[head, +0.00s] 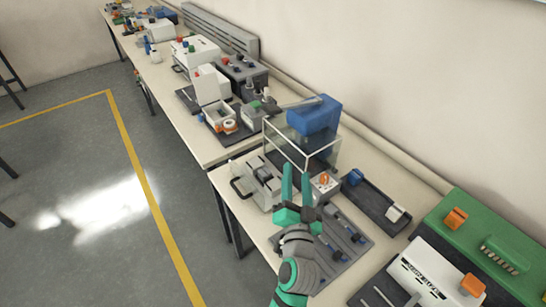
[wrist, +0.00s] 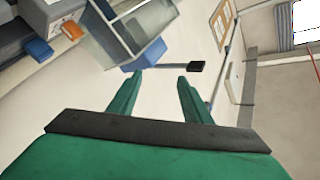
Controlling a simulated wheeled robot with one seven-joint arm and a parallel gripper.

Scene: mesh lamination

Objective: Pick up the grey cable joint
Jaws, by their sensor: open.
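My gripper (head: 297,172) is open, with its two green fingers pointing up in front of the clear box. Nothing is visible between the fingers. It also shows in the wrist view (wrist: 160,76), its fingers spread apart. I cannot identify the grey cable joint with certainty. A small pale grey piece (head: 396,213) lies at the near end of a dark tray (head: 376,207), to the right of my gripper and apart from it. A blue piece (head: 354,177) sits at the tray's far end.
A clear box (head: 285,148) with a blue block (head: 314,116) stands behind my gripper. Dark-handled tools (head: 351,232) lie on a grey mat right of my arm. A green machine (head: 480,245) and a white device (head: 432,275) fill the right. The floor at left has free room.

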